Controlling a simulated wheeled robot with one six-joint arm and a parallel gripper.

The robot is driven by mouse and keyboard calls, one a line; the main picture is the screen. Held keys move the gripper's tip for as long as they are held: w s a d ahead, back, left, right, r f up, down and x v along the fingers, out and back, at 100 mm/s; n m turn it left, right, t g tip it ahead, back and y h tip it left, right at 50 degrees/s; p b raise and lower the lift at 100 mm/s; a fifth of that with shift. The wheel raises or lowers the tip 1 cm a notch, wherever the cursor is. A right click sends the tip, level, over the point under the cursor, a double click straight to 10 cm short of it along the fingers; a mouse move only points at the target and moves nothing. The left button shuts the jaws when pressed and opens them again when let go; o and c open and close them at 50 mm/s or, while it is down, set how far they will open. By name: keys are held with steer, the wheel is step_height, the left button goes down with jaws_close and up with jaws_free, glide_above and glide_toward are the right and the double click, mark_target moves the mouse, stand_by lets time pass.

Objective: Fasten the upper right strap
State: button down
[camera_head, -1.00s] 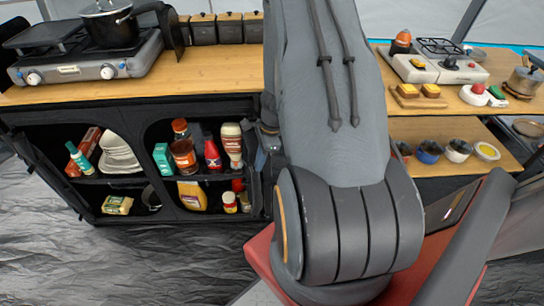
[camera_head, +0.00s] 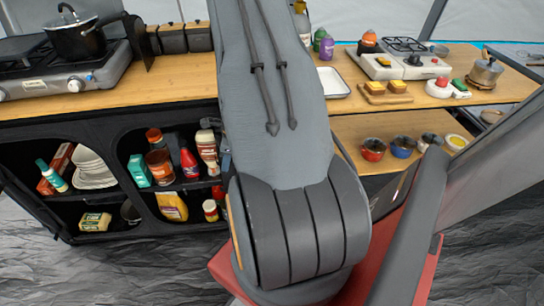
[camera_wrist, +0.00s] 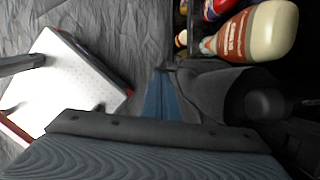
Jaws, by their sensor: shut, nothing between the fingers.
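The black fabric cabinet (camera_head: 105,139) stands under the wooden counter. A dark flap with a bluish part (camera_head: 223,150) hangs at its right front edge, partly behind my arm. In the wrist view, dark folded fabric (camera_wrist: 205,88) and a blue strip (camera_wrist: 160,97) lie just beyond my gripper (camera_wrist: 150,125), whose ribbed dark surface fills the bottom. My gripper is shut and empty; whether it touches the fabric I cannot tell. No upper right strap can be made out clearly. My arm hides the gripper in the head view.
A white-capped sauce bottle (camera_head: 206,151) stands at the right end of the upper shelf; a pale bottle (camera_wrist: 258,32) shows close in the wrist view. A stove with a black pot (camera_head: 77,40) is on the counter. Small bowls (camera_head: 403,146) stand on the right-hand lower shelf.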

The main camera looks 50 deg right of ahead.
stand_by(0.3)
steer(key=shift+w+d+r+p, duration=0.15)
steer(key=shift+w+d+p, duration=0.1)
steer(key=shift+d+p, duration=0.6)
steer(key=a+p+v, duration=0.1)
steer(key=v, duration=0.6)
steer(key=shift+d+r, duration=0.25)
steer(key=shift+d, duration=0.15)
steer(key=shift+s, duration=0.15)
